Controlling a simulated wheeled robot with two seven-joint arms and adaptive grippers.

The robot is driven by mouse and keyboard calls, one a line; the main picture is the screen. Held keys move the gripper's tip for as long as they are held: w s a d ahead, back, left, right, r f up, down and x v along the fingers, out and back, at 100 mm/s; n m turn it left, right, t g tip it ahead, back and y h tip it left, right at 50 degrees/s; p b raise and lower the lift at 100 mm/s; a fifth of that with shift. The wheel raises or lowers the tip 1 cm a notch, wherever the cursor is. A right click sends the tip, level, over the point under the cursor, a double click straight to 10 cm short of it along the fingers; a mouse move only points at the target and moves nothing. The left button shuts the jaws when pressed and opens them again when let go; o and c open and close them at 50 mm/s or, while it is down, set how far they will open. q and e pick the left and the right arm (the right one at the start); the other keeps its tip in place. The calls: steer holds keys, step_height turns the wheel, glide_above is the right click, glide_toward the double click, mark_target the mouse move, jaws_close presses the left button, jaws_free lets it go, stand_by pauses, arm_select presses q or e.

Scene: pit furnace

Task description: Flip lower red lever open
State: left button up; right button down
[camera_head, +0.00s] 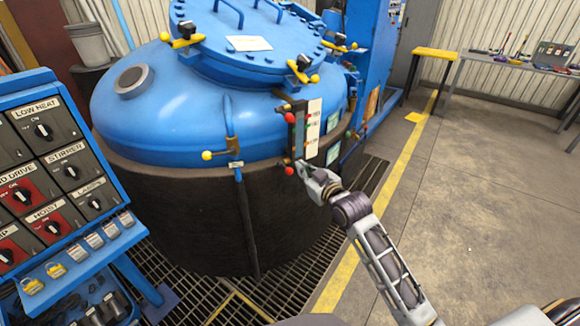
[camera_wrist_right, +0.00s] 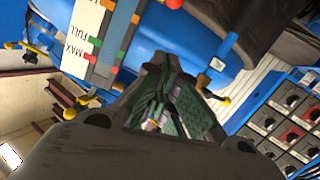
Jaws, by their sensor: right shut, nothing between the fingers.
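The lower red lever (camera_head: 289,171) is a small red knob at the bottom of the black level gauge (camera_head: 299,132) on the side of the blue vessel. An upper red knob (camera_head: 289,117) sits above it. My right gripper (camera_head: 303,168) is shut and empty, just right of the lower red knob; I cannot tell if they touch. In the wrist view its green-padded fingers (camera_wrist_right: 175,108) are together below the gauge's white MAX/FULL scale (camera_wrist_right: 88,30). A red knob (camera_wrist_right: 174,3) shows at the top edge there; which one is unclear. My left gripper is not in view.
The blue vessel (camera_head: 165,105) stands in a grated floor pit. A yellow-knobbed lever (camera_head: 208,155) is left of the gauge. A blue control panel (camera_head: 45,170) stands at the left. A workbench (camera_head: 500,62) is at the back right. The floor to the right is clear.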

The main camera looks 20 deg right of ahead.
mark_target(285, 167)
steer(key=shift+w, duration=0.15)
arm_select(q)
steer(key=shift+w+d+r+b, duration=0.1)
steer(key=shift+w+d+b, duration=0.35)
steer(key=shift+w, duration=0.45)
arm_select(e)
steer(key=w+a+f, duration=0.1)
steer(key=w+f, duration=0.4)
steer(key=w, duration=0.4)
steer(key=shift+w+a+f, duration=0.2)
steer(key=shift+w+f, duration=0.05)
steer(key=shift+w, duration=0.15)
